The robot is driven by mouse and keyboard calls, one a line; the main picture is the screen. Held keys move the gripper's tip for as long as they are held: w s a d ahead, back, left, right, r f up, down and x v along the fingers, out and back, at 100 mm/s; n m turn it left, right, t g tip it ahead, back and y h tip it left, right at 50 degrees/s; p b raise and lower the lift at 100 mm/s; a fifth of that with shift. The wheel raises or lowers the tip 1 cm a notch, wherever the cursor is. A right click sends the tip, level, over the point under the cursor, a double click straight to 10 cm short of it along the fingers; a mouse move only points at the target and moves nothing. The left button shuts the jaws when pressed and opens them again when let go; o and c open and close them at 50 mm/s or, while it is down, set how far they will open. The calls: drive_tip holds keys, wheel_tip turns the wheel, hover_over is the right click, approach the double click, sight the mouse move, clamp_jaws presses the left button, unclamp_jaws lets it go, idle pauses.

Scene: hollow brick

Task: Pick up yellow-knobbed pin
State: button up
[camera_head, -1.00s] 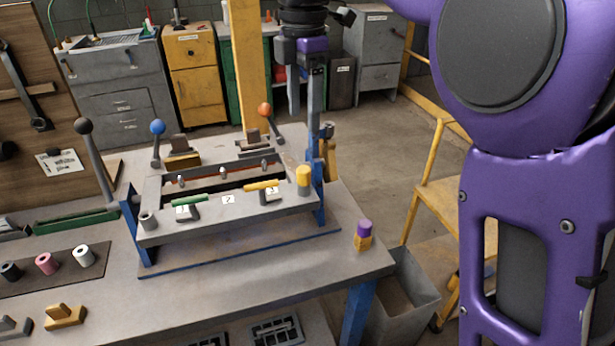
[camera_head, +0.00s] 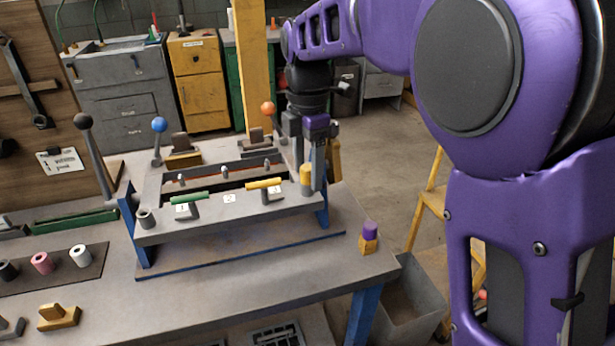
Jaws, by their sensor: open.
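The yellow-knobbed pin (camera_head: 306,181) stands upright at the right end of the grey fixture (camera_head: 270,211) on the workbench. Only its yellow cylindrical knob shows clearly. My gripper (camera_head: 309,170) points down at the knob, with its fingers apart. One finger appears just behind or left of the knob and the other just right of it. I cannot tell whether either finger touches the knob. Nothing is held.
An orange-ball lever (camera_head: 268,108) and a blue-ball lever (camera_head: 159,125) rise behind the fixture. A yellow handle (camera_head: 264,184) and green handle (camera_head: 189,198) lie along its front. A purple-topped block (camera_head: 369,238) stands at the bench's right edge.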

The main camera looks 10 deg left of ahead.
clamp_jaws()
idle(0.3)
drive_tip(key=shift+r, duration=0.15)
